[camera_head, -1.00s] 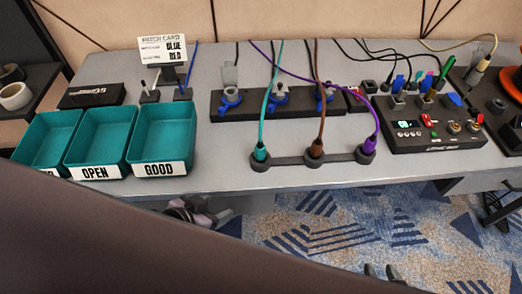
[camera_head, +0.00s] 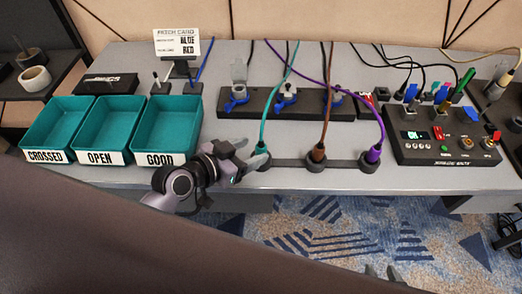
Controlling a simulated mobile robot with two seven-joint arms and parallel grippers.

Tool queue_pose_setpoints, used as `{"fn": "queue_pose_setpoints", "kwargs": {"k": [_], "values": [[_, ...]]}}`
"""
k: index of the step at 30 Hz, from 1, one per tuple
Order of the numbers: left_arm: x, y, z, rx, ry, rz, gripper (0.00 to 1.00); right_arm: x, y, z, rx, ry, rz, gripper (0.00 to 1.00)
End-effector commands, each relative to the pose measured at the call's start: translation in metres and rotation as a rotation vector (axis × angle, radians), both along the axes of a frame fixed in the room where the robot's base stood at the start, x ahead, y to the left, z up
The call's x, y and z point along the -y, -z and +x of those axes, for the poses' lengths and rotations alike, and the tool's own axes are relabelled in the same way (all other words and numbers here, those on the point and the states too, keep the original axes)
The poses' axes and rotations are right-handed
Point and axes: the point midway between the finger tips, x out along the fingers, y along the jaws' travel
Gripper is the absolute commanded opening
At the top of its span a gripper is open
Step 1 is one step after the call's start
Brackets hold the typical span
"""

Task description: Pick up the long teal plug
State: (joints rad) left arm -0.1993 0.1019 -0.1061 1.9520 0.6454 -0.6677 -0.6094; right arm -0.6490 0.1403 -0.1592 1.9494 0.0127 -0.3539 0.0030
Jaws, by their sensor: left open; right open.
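The long teal plug (camera_head: 263,149) stands upright in the left socket of a black three-socket strip (camera_head: 288,163) at the bench's front edge, with its teal cable rising behind it. My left gripper (camera_head: 250,152) is open just left of the plug, its fingers pointing right toward it. One fingertip overlaps the plug's base in the picture; I cannot tell whether they touch. The tips of my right gripper (camera_head: 375,270) show at the bottom edge, open and empty, far from the plug.
A brown plug (camera_head: 318,150) and a purple plug (camera_head: 373,153) stand in the same strip. Teal bins marked CROSSED, OPEN and GOOD (camera_head: 170,125) are at left. A black rail (camera_head: 265,103) with blue-handled parts lies behind. A control box (camera_head: 445,140) is at right.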

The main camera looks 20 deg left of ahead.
Motion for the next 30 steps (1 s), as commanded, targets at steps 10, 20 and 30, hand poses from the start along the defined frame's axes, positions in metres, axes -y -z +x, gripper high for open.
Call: {"fn": "queue_pose_setpoints", "kwargs": {"k": [10, 20, 30], "values": [[0.018, 0.019, 0.031, -0.001, -0.002, -0.002, 0.6, 0.0, 0.0, 0.0, 0.0, 0.0, 0.0, 0.43], [0.02, 0.021, 0.035, -0.001, -0.001, 0.0, 0.6, 0.0, 0.0, 0.0, -0.001, -0.001, 0.0, 0.43], [0.02, 0.021, 0.035, -0.001, 0.0, 0.0, 0.03, 0.0, 0.0, 0.0, -0.001, 0.001, 0.001, 0.43]]}}
